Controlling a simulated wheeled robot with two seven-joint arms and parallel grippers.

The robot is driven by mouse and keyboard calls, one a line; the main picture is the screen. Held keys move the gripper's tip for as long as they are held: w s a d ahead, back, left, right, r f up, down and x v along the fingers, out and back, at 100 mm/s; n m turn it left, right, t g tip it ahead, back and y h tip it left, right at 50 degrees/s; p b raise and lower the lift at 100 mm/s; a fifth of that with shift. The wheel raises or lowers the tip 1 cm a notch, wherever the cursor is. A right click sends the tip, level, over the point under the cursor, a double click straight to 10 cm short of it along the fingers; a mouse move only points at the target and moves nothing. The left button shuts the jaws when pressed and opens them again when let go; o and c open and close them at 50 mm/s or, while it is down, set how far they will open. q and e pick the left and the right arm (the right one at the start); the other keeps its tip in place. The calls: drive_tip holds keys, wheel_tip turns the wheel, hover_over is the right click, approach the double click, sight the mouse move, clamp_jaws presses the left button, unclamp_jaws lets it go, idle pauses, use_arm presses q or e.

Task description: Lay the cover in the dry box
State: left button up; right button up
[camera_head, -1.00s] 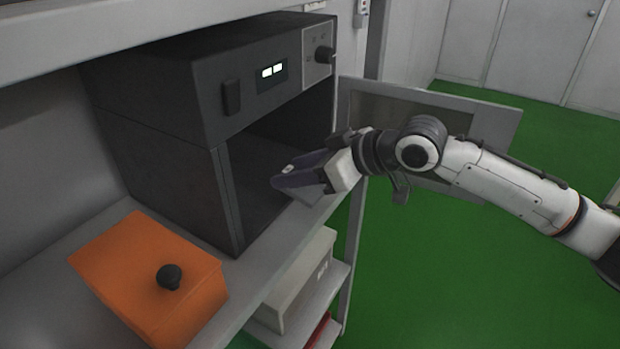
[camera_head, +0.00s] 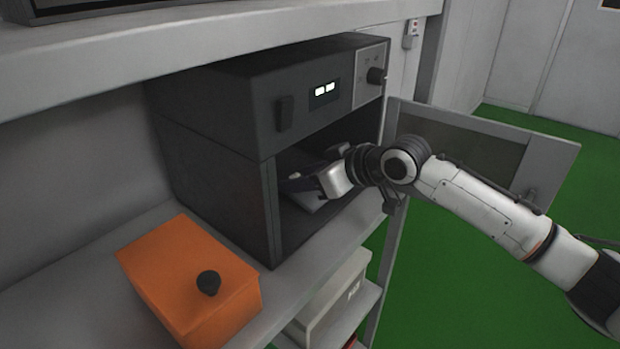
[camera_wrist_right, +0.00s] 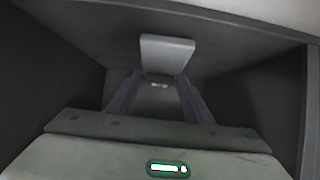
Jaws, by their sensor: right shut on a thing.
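The dry box (camera_head: 215,165) is a dark grey cabinet on the shelf with its front opening uncovered. My right gripper (camera_head: 303,174) reaches into this opening from the right, its dark fingers inside. In the right wrist view, the gripper (camera_wrist_right: 158,84) is shut on a small grey piece, the cover (camera_wrist_right: 167,54), held at the fingertips with dark interior walls around it. In the head view I cannot clearly separate the cover from the fingers and the interior. I cannot tell whether it touches the box floor. My left gripper is not in view.
The box's hinged door (camera_head: 545,172) stands open to the right, behind my right arm. An orange box with a black knob (camera_head: 190,283) sits on the shelf at front left. A light bin (camera_head: 335,300) is on a lower shelf. An upper shelf (camera_head: 200,42) overhangs.

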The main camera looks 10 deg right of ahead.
drive_tip(key=shift+w+a, duration=0.15)
drive_tip(key=o, duration=1.1)
drive_tip(key=shift+r+p, duration=1.1)
drive_tip(key=shift+p, duration=0.1)
drive_tip(key=shift+s+d+p, duration=0.45)
drive_tip(key=shift+p, duration=0.05)
drive_tip(key=s+d+p, duration=0.1)
drive_tip(key=s+d, duration=0.3)
drive_tip(key=shift+s+d+p, duration=0.15)
drive_tip(key=shift+p, duration=0.2)
drive_tip(key=shift+s+d, duration=1.65)
drive_tip(key=shift+s, duration=0.05)
